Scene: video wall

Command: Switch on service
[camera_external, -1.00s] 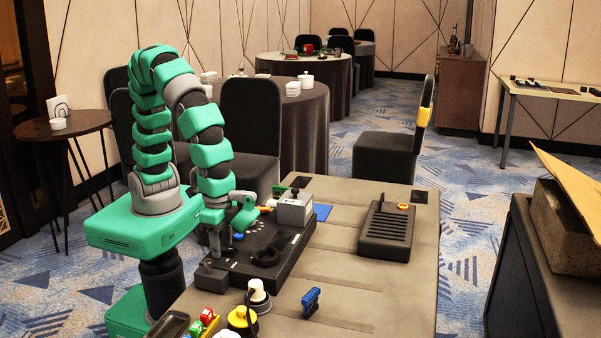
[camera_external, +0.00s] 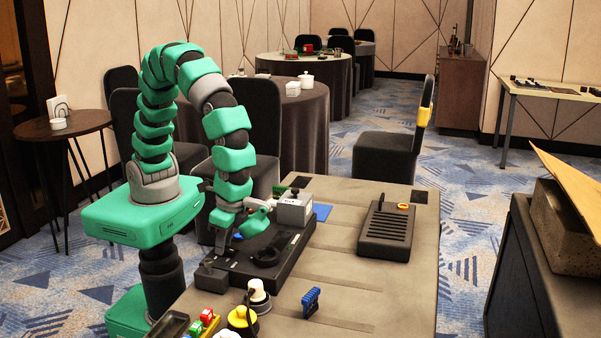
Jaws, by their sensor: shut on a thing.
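A black console (camera_external: 262,262) lies on the table, with a grey box (camera_external: 294,209) at its far right end and a small blue knob (camera_external: 238,237) on its left part. My gripper (camera_external: 268,205) is low over the far part of the console, close against the left side of the grey box. It is shut on a small part there, which its green fingers hide. I cannot tell whether that part is a switch, or which way it is set. No label for service can be read.
A black slotted box (camera_external: 386,232) lies to the right on the table (camera_external: 350,290). A blue clip-like piece (camera_external: 311,301), a white-capped part (camera_external: 258,293) and a yellow round part (camera_external: 242,318) stand nearer. The tabletop between console and slotted box is clear.

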